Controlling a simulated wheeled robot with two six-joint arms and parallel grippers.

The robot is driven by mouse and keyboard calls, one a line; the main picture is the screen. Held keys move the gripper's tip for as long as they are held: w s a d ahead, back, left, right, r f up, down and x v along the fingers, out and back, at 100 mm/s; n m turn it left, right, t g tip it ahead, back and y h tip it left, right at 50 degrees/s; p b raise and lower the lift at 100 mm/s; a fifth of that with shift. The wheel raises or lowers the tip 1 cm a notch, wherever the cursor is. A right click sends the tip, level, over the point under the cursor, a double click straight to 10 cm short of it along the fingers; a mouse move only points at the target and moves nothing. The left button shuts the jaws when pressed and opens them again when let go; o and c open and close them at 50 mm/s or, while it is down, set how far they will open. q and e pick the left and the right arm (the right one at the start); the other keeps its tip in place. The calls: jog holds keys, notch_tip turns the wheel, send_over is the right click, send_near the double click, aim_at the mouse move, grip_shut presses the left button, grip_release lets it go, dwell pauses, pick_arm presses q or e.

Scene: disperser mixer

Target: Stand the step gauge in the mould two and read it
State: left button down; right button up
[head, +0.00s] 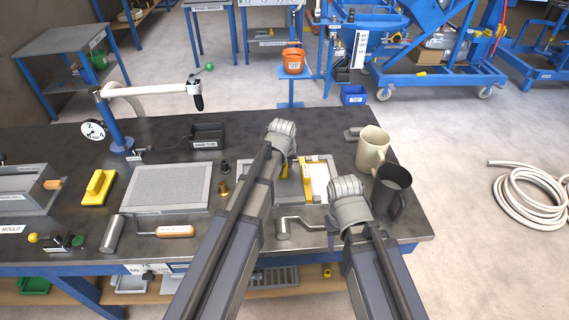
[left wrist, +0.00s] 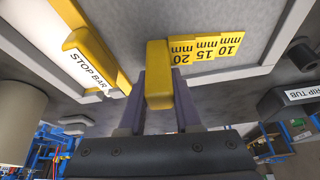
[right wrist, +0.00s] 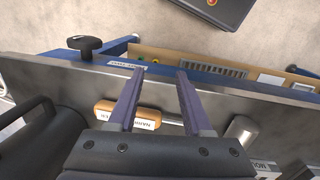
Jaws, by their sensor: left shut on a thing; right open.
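My left gripper (left wrist: 160,85) is shut on the yellow step gauge (left wrist: 207,49), whose steps read 10, 15 and 20 mm in the left wrist view. The gauge is over a grey surface inside a pale frame; I cannot tell whether it touches. The yellow stop bar (left wrist: 92,58) lies beside it, apart from it. In the head view, the mould (head: 318,182) with the stop bar (head: 306,180) across it is partly hidden by my left arm. My right gripper (right wrist: 158,85) is open and empty near the bench's front edge.
A narrow roller with a wooden handle (right wrist: 112,109) lies below my right gripper. A beige mug (head: 371,150) and a dark mug (head: 389,190) stand right of the mould. A grey-filled mould (head: 168,186) and brass weights (head: 223,187) are to the left.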

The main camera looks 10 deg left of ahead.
pick_arm(q)
jog(key=shift+f, duration=0.2)
jog(key=c, duration=0.5)
grip_release()
jog(key=shift+r, duration=0.15)
jog(key=p+v, duration=0.7)
jog(key=shift+s+r, duration=0.15)
jog(key=shift+r, duration=0.15)
